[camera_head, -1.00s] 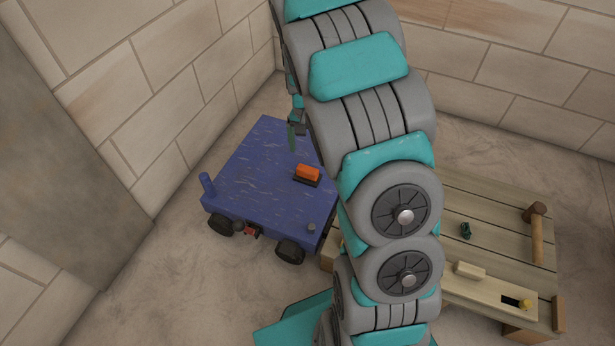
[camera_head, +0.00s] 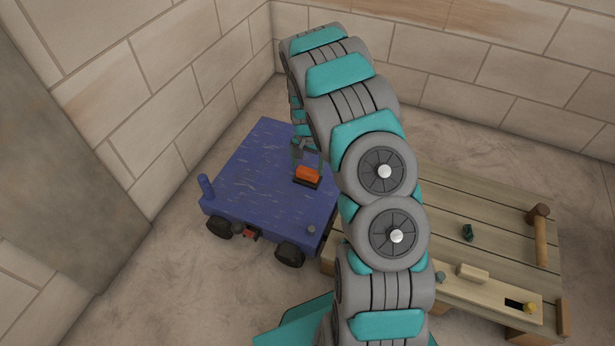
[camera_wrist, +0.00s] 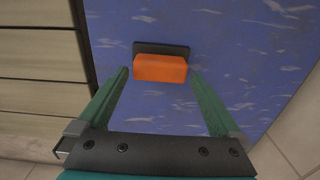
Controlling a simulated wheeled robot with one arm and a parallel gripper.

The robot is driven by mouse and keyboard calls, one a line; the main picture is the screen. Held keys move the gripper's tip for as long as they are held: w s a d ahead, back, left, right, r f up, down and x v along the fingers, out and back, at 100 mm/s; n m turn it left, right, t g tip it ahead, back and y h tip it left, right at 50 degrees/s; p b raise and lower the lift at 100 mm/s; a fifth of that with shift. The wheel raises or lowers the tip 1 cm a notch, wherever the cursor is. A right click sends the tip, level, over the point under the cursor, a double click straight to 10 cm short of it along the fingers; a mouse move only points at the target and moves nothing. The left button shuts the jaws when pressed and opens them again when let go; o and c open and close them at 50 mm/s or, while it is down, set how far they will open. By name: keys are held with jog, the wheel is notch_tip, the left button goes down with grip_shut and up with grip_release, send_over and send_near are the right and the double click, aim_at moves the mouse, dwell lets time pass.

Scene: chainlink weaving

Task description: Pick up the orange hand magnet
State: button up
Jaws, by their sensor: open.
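The orange hand magnet (camera_head: 308,174) is an orange block on a dark base, lying on the blue cart top (camera_head: 243,185). In the wrist view the hand magnet (camera_wrist: 160,68) sits at the upper middle, its dark base showing behind the orange part. My gripper (camera_wrist: 160,80) is open, with one green finger to the left of the magnet and one to the right. The fingertips appear level with the orange block, with a gap on each side. In the head view my gripper (camera_head: 310,160) hangs at the magnet and partly overlaps it. I cannot tell its exact height.
A wooden bench (camera_head: 440,192) stands right of the cart, bearing a brown-headed mallet (camera_head: 539,235), a small dark green object (camera_head: 468,232) and a pale wooden block (camera_head: 472,271). The cart has an upright blue post (camera_head: 206,186) at its left corner. Brick walls stand behind and left.

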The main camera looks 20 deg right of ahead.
aim_at(307, 170)
notch_tip(307, 170, down, 4)
jog(key=shift+w+r, duration=0.1)
jog(key=shift+r, duration=0.1)
jog(key=shift+c, duration=0.4)
jog(key=c, duration=1.2)
jog(key=shift+o, duration=0.2)
jog(key=shift+r, duration=0.1)
jog(key=shift+r, duration=0.8)
notch_tip(307, 170, up, 2)
jog(key=shift+r, duration=0.15)
jog(key=s+d+r, duration=0.1)
jog(key=s, duration=1.5)
